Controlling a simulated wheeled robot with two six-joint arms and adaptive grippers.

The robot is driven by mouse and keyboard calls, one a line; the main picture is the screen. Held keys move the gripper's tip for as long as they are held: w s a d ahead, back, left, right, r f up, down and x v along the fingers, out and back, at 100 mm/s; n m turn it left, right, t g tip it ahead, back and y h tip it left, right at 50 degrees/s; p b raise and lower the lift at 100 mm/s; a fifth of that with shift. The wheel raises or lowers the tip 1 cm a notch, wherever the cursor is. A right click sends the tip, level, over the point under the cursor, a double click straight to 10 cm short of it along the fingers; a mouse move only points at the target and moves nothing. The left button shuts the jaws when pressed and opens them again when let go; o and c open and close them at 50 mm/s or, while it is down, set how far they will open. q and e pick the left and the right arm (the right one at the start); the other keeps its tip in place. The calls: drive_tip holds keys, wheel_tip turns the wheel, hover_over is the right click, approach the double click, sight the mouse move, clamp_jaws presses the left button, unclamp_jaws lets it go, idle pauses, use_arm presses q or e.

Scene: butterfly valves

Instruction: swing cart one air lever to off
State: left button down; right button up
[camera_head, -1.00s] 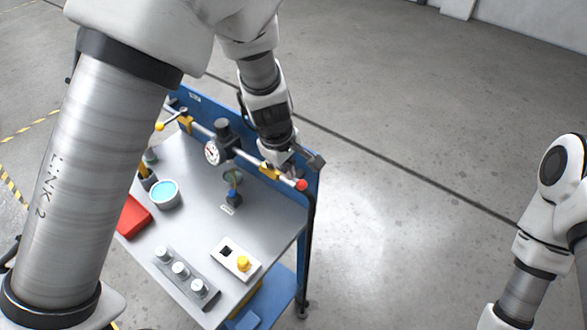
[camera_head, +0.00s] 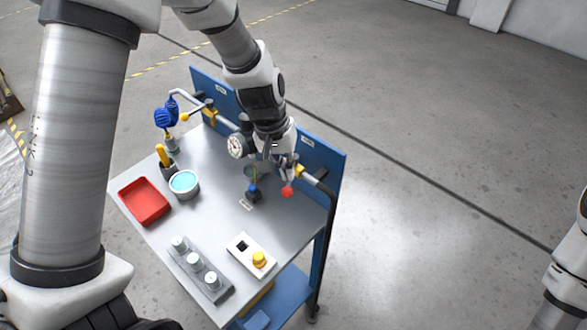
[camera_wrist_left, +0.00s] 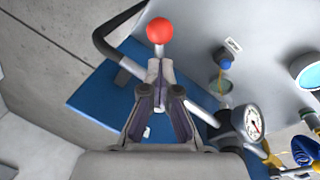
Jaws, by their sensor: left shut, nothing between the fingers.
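The red-knobbed lever (camera_head: 287,191) sits on a yellow-bodied valve (camera_head: 299,171) at the right end of the pipe along the cart's back panel. It points across the pipe, out over the tabletop. My left gripper (camera_head: 284,168) is shut and empty beside the lever. In the left wrist view, the red knob (camera_wrist_left: 160,31) stands just beyond my shut fingertips (camera_wrist_left: 158,68); whether they touch its stem is unclear. A second lever, with a yellow knob (camera_head: 185,117), is at the pipe's left. The panel labels are too small to read. My right gripper is out of view.
A pressure gauge (camera_head: 237,146) is on the pipe beside my left wrist. The cart top (camera_head: 213,218) holds a red tray (camera_head: 144,201), a cup of blue liquid (camera_head: 184,183), a block with white-topped cylinders (camera_head: 201,268) and a yellow-button box (camera_head: 252,256). Open floor lies right of the cart.

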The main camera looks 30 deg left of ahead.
use_arm(q)
drive_tip(key=shift+s+a+f+m+g+p, duration=0.1)
drive_tip(key=shift+a+m+g+p, duration=0.15)
drive_tip(key=shift+a+m, duration=0.6)
drive_tip(key=shift+a+f+m+g+p, duration=0.2)
drive_tip(key=shift+a+m+g, duration=0.1)
drive_tip(key=shift+m, duration=1.1)
drive_tip(key=shift+s+a+f+m+g+p, duration=0.1)
drive_tip(key=shift+a+m+g+p, duration=0.15)
drive_tip(key=shift+a+m, duration=0.6)
drive_tip(key=shift+d+m, duration=0.25)
drive_tip(key=shift+m, duration=0.05)
drive_tip(key=shift+w, duration=0.1)
drive_tip(key=c, duration=1.2)
unclamp_jaws()
drive_tip(key=shift+w+r, duration=0.1)
drive_tip(key=shift+w, duration=0.25)
drive_tip(key=shift+r, duration=0.1)
